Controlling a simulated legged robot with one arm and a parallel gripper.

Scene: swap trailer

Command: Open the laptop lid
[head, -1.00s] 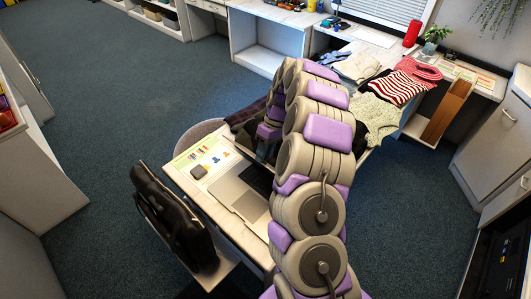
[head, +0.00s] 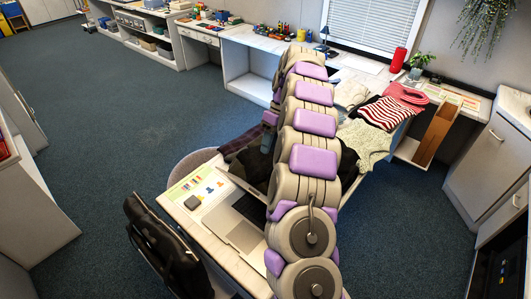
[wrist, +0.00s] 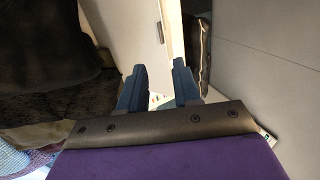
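The laptop (head: 231,228) is on the white desk left of my arm in the head view. Its silver palm rest, trackpad and dark keyboard area are exposed, so its lid is not lying flat over them. The lid is not clearly visible; my arm covers the area right of the keyboard. My gripper (wrist: 159,82) shows two blue fingers in the wrist view, apart with nothing between them. In the head view the gripper is mostly hidden by the arm. I cannot make out the laptop in the wrist view.
A black chair (head: 165,250) stands against the desk's near left side. Clothes (head: 385,113) lie beyond the arm. Dark cloth (wrist: 40,75) fills the wrist view's left. Carpet at left is clear.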

